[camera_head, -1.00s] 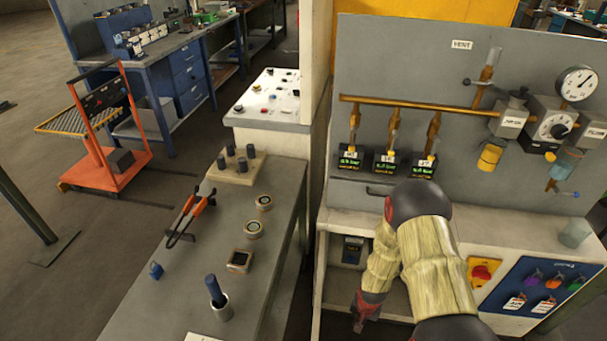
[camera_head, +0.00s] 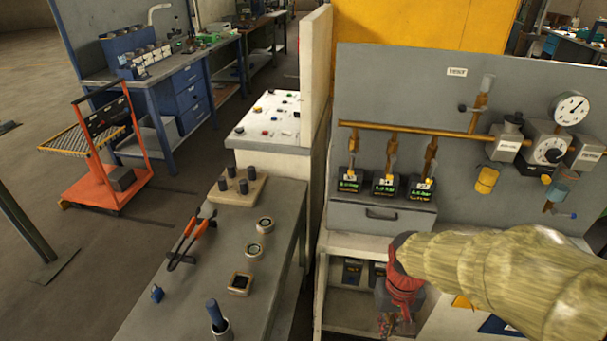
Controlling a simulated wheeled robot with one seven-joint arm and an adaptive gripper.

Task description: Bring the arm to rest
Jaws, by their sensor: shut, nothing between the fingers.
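My arm, in a yellowish ribbed sleeve, reaches in from the right edge of the head view. It passes in front of the lower cabinet of the furnace panel. My gripper (camera_head: 388,324) hangs at its end, pointing down, in front of the cabinet's open shelf. The fingers are small and partly blurred; they look closed, with nothing seen in them.
The furnace panel (camera_head: 400,90) carries a pipe, a gauge (camera_head: 571,108) and several displays. A drawer (camera_head: 380,215) sits below them. An orange cart (camera_head: 105,185) stands on open floor.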

